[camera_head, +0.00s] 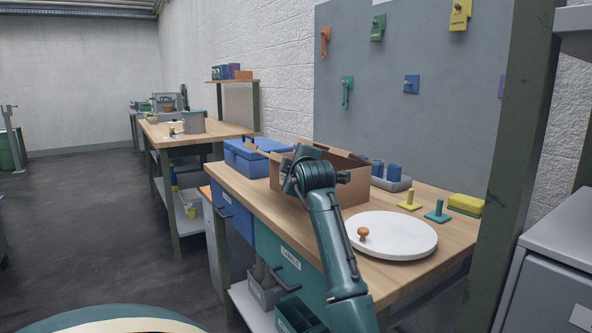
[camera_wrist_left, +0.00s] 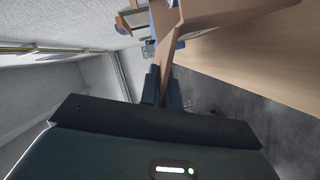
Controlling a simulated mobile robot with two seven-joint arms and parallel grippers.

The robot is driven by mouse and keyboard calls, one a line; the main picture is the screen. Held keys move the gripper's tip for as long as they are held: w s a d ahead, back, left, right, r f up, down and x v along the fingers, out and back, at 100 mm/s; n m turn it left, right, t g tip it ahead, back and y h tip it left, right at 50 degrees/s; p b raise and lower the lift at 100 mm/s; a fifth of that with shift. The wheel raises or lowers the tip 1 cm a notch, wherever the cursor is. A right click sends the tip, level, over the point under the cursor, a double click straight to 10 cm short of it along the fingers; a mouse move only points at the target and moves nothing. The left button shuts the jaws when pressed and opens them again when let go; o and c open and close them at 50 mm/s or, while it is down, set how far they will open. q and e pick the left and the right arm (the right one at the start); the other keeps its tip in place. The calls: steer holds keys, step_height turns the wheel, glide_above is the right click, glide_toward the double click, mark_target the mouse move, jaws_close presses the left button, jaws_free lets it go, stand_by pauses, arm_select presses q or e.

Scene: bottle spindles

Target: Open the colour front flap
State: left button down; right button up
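A brown cardboard box (camera_head: 352,190) stands on the wooden workbench, with a flap (camera_head: 343,160) showing along its top edge. My left arm rises from the bottom of the head view. Its wrist is at the box's near side and hides part of the box there. The fingers of my left gripper (camera_wrist_left: 165,90) show in the left wrist view. A brown cardboard flap (camera_wrist_left: 165,60) runs down between them, and they look closed on its edge. Most of the box's inside is hidden. My right gripper is not in view.
A blue case (camera_head: 245,158) stands left of the box. A white disc (camera_head: 398,238) with an orange knob (camera_head: 363,235) lies to the right, near yellow (camera_head: 409,201) and teal (camera_head: 437,212) spindles. Blue cups (camera_head: 393,173) stand behind. A drawer (camera_head: 288,268) is below.

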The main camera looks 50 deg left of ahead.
arm_select(q)
steer(key=shift+f, duration=0.2)
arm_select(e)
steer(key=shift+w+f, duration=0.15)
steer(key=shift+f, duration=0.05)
arm_select(q)
steer(key=shift+n, duration=0.4)
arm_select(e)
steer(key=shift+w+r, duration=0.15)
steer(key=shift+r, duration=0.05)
arm_select(q)
steer(key=c, duration=1.9)
jaws_free()
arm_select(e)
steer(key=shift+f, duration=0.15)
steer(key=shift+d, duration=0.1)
